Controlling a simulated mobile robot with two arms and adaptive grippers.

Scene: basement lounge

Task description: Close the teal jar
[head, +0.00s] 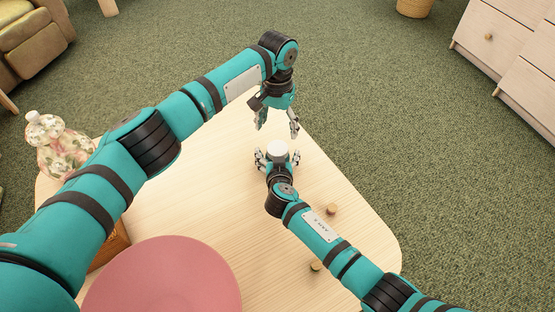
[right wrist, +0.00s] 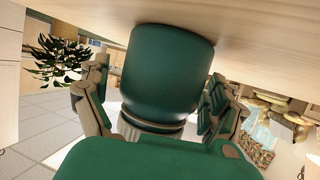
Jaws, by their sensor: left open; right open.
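The teal jar (right wrist: 168,75) fills the middle of the right wrist view, which shows it upside down, with its base at the tabletop. In the head view only its pale round top (head: 277,150) shows, near the table's far edge; I cannot tell whether a lid is seated there. My right gripper (head: 277,160) is open, its fingers on either side of the jar; contact is unclear. My left gripper (head: 277,126) is open and empty, pointing down just beyond and apparently above the jar. No separate lid is clearly seen.
Two small wooden knobs (head: 331,209) (head: 316,265) are on the pale wooden table (head: 205,215), beside my right arm. A large round pink object (head: 165,285) is at the near left. A floral-patterned bottle (head: 62,150) and a brown wooden object (head: 112,248) are at left, partly behind my left arm.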

